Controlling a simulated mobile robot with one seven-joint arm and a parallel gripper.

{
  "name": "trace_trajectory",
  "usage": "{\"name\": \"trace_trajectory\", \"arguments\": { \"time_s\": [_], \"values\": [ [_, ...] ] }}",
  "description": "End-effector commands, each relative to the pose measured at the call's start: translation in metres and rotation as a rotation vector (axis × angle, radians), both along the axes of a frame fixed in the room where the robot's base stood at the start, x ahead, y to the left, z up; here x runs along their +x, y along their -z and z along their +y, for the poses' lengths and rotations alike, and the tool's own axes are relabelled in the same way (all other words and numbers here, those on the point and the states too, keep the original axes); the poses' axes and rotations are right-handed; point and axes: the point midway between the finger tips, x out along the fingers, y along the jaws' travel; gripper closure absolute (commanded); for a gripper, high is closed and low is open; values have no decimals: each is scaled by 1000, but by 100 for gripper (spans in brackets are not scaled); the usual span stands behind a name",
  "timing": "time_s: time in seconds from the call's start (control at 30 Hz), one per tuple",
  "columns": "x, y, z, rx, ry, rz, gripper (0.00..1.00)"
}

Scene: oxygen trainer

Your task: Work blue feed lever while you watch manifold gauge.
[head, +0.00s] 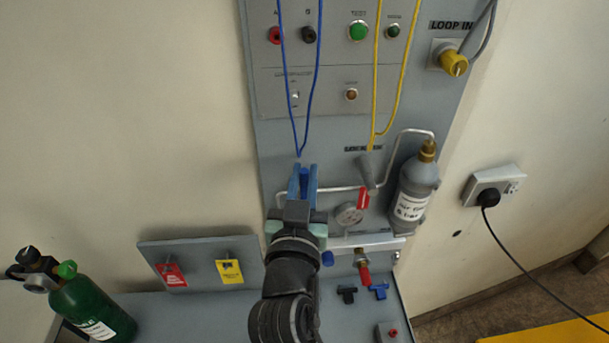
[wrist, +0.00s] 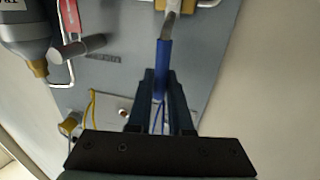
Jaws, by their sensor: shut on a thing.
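The blue feed lever (wrist: 163,62) shows in the wrist view as a blue sleeve on a metal stem, running down between my fingers. My gripper (head: 303,175) is shut on this sleeve in front of the panel; the fingers also show in the wrist view (wrist: 160,95). In the head view the gripper hides most of the lever and its base. The manifold gauge (head: 349,215) is a small round dial just right of my gripper, with a pale face. Its needle reading is too small to make out.
A red-handled valve (head: 363,198) and a grey bottle (head: 415,190) are right of the gauge. Blue cords (head: 297,120) hang just above my gripper, with yellow cords (head: 377,90) to the right. Red (head: 172,274) and yellow tags (head: 230,271) and a green cylinder (head: 92,308) are lower left.

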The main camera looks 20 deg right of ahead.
Motion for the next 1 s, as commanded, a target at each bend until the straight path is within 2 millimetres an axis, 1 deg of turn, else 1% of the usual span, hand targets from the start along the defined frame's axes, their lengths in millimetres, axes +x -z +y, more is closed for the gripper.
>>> {"name": "trace_trajectory", "arguments": {
  "time_s": [0.27, 0.47, 0.6, 0.7, 1.0],
  "values": [
    [1, 2, 2, -14, -1, 5, 100],
    [5, 8, 16, -168, -4, 46, 100],
    [7, 8, 24, -283, -2, 80, 100],
    [8, 7, 27, -324, -1, 93, 100],
    [8, 5, 28, -333, 0, 98, 100]
  ]
}}
